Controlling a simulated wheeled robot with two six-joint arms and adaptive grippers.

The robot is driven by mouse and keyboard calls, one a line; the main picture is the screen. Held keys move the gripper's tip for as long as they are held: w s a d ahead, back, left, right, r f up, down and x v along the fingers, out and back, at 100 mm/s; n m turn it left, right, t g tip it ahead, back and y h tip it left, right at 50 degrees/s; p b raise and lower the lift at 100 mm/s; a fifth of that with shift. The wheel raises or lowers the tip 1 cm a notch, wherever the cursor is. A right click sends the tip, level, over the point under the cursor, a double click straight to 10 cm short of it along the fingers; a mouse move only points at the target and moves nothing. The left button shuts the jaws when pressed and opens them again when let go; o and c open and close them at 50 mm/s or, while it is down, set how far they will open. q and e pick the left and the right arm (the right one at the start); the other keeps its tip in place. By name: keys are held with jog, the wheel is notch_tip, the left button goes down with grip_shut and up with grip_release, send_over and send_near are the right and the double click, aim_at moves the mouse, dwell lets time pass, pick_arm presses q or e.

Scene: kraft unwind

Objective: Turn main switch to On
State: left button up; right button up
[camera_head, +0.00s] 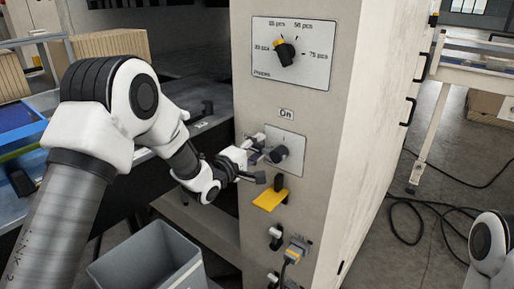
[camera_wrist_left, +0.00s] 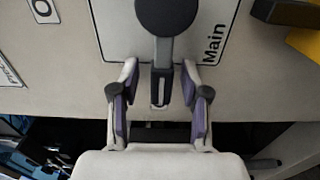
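The main switch (camera_head: 281,153) is a dark round knob on a pale plate on the front of the cabinet, under the "On" label (camera_head: 286,114). In the left wrist view, the knob (camera_wrist_left: 166,16) has a grey lever (camera_wrist_left: 162,62) pointing down towards my gripper, beside the word "Main". In the head view this lever side faces left. My left gripper (camera_head: 258,155) is at the plate; in the left wrist view its fingers (camera_wrist_left: 160,85) are open on both sides of the lever's end, with gaps visible. My right gripper is out of view.
Above is a selector dial (camera_head: 285,53) with pcs markings. Below the switch are a yellow piece (camera_head: 270,199) with a black handle and a plugged connector (camera_head: 295,249). A grey bin (camera_head: 150,262) stands at the lower left. Cables lie on the floor at right.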

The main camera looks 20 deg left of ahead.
aim_at(285, 130)
pick_arm(q)
jog(key=shift+w, duration=0.1)
grip_shut()
